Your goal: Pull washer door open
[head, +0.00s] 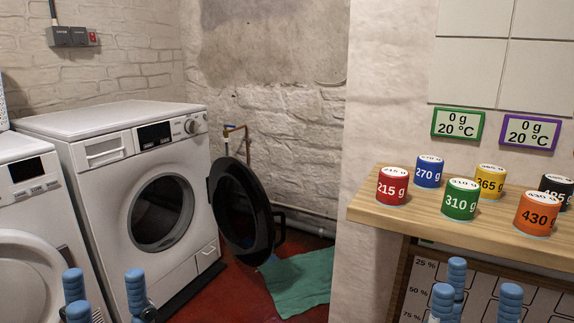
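The white washer (83,175) stands at the left-centre against the brick wall. Its round black door (238,212) is swung wide open to the right, and the round drum opening (162,212) is uncovered. My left gripper (105,285) is at the bottom left, in front of the washer, with its blue fingers spread apart and nothing between them. My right gripper (478,290) is at the bottom right, below the wooden shelf, with its blue fingers spread and empty. Neither gripper touches the door. The lower parts of both grippers are cut off by the frame edge.
Another white machine (25,180) stands at the far left. A wooden shelf (385,216) with several coloured weight cans juts out on the right, above my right gripper. A green cloth (298,281) lies on the red floor (225,292) near the door.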

